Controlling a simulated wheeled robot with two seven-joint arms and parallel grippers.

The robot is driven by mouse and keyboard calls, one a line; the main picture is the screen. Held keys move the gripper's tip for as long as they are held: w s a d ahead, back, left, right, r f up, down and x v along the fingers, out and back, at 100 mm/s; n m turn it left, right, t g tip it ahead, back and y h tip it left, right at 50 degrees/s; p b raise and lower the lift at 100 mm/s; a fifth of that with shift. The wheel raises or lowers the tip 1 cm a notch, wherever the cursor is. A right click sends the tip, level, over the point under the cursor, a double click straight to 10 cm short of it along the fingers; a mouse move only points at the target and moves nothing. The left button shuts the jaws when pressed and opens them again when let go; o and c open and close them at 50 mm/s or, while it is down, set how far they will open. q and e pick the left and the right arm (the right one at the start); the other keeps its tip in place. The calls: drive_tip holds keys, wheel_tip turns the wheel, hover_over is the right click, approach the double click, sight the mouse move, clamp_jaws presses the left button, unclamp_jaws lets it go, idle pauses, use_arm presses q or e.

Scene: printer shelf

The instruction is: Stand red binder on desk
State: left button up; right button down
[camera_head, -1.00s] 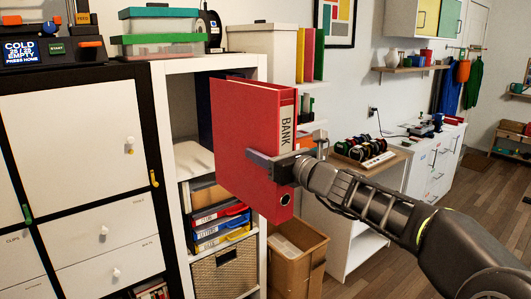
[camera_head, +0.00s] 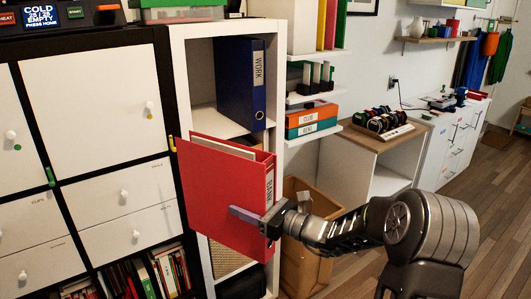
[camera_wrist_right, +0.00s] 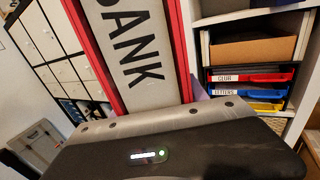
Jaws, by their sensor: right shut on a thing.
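The red binder (camera_head: 222,185) is in the middle of the head view, in front of the white shelf unit. It is held in the air, upright with a slight tilt, and papers show at its top. My right gripper (camera_head: 258,216) is shut on its spine side, with one finger lying across the red cover. In the right wrist view the binder's spine (camera_wrist_right: 138,50) with the label BANK fills the top centre, just beyond the gripper. The far finger is hidden behind the binder. My left gripper is not in view. The desk cannot be made out with certainty.
A blue binder (camera_head: 241,85) labelled WORK stands in the white shelf unit (camera_head: 182,85). A cardboard box (camera_head: 305,250) stands on the floor to the right. A wooden-topped cabinet (camera_head: 400,138) holds a rack of spools. White cabinet doors (camera_head: 98,100) fill the left.

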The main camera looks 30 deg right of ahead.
drive_tip(key=s+a+f+n+g+y, duration=0.5)
drive_tip(key=s+a+f+y, duration=0.2)
drive_tip(key=s+a+f, duration=0.5)
wheel_tip(320, 180, down, 3)
drive_tip(key=shift+a+n+g, duration=0.4)
drive_tip(key=shift+a, duration=0.7)
